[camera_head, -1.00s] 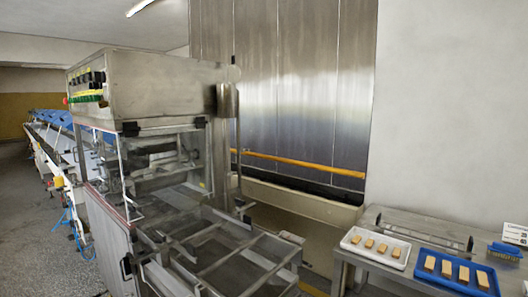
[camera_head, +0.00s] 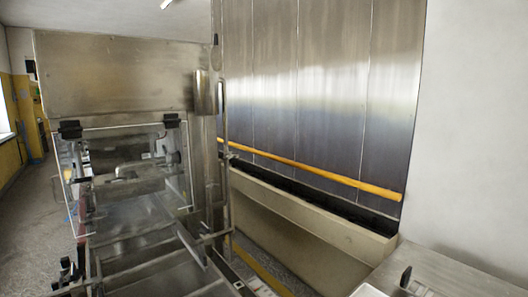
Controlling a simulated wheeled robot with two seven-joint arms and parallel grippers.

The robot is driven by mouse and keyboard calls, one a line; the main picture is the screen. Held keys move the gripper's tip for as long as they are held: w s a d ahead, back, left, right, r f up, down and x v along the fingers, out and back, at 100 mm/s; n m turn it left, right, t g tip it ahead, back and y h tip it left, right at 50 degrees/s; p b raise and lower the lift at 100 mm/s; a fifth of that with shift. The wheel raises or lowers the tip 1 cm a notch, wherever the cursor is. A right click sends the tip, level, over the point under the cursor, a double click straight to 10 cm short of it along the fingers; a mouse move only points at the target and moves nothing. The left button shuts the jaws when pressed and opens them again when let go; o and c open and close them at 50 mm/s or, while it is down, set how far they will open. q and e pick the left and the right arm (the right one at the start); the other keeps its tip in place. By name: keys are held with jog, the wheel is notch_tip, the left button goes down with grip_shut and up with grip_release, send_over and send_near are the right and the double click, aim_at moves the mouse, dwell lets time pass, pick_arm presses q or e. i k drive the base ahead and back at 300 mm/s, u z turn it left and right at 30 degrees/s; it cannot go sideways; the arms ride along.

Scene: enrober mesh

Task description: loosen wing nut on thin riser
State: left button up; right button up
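The enrober machine (camera_head: 120,75) stands at the left, a steel housing above a clear-panelled opening. A thin upright steel riser (camera_head: 224,140) runs along its right side, beside a thicker column with a cylinder (camera_head: 207,92). I cannot make out a wing nut on the riser at this size. The mesh frame bed (camera_head: 150,275) reaches toward me at the bottom. Neither of my grippers is in view.
A steel table (camera_head: 450,275) is at the bottom right, with the corner of a white tray (camera_head: 368,291) at its edge. A yellow rail (camera_head: 310,174) runs along the steel wall behind. Open floor (camera_head: 30,200) lies at the far left.

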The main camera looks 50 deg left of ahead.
aim_at(229, 156)
jog(key=i, duration=1.1)
jog(key=u, duration=3.4)
jog(key=i, duration=0.5)
jog(key=u, duration=0.1)
